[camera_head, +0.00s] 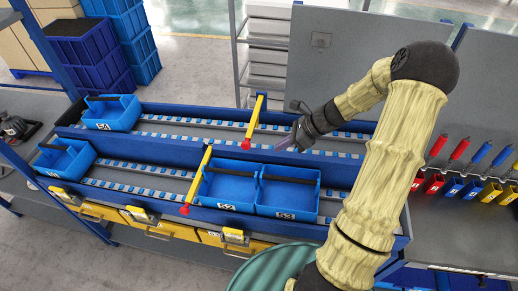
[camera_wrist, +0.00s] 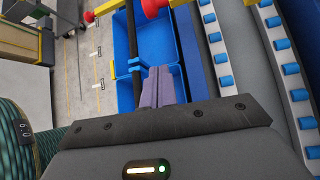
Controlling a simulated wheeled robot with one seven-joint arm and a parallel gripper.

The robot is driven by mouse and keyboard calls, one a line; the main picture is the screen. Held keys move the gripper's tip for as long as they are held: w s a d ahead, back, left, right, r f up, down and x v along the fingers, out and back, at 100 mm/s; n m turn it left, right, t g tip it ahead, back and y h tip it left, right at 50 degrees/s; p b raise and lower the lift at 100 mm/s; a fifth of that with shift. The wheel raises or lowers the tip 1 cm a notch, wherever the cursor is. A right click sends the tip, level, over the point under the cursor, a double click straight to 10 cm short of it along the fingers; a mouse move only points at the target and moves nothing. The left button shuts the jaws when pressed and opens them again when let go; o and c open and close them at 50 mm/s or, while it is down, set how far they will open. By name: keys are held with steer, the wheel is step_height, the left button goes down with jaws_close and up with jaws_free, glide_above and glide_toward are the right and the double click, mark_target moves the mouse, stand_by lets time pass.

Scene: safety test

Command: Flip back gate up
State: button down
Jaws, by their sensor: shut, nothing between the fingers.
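The back gate (camera_head: 256,115) is a yellow bar with a red knob at its near end, lying across the back roller lane. A similar front gate (camera_head: 198,175) crosses the front lane, against the left end of the blue bins. My gripper (camera_head: 284,145) is shut and empty, above the back lane near the divider, to the right of the back gate's red knob and apart from it. In the wrist view the shut fingers (camera_wrist: 158,87) point toward a red knob (camera_wrist: 153,8) at the top edge. Most of the yellow bar is out of that view.
Two blue bins (camera_head: 258,171) sit in the front lane right of the front gate. Another blue bin (camera_head: 110,113) stands at the back lane's left end, and one (camera_head: 66,161) at the front lane's left end. Rollers left of the back gate are clear. Coloured-handled tools (camera_head: 460,149) hang right.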

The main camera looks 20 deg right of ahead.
steer(key=w+a+f+p, duration=0.3)
steer(key=a+p, duration=0.2)
steer(key=a, duration=0.3)
steer(key=shift+f, duration=0.2)
steer(key=shift+w, duration=0.2)
stand_by(0.4)
